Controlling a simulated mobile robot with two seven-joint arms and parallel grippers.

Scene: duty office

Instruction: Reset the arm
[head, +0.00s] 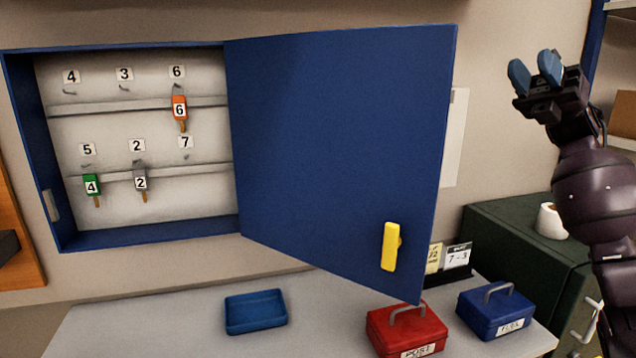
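My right gripper (535,72) is raised at the upper right of the head view, fingers pointing up. Its two blue fingertips stand apart with nothing between them. My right arm comes up from the lower right edge. The gripper is apart from the open blue cabinet door (340,140), to the right of it. My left gripper is not in view.
A blue key cabinet (140,230) holds an orange tag 6 (180,109), green tag 4 (91,185) and grey tag 2 (140,182). Its door has a yellow handle (390,247). Below are a blue tray (256,312), red box (405,332) and blue box (496,312).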

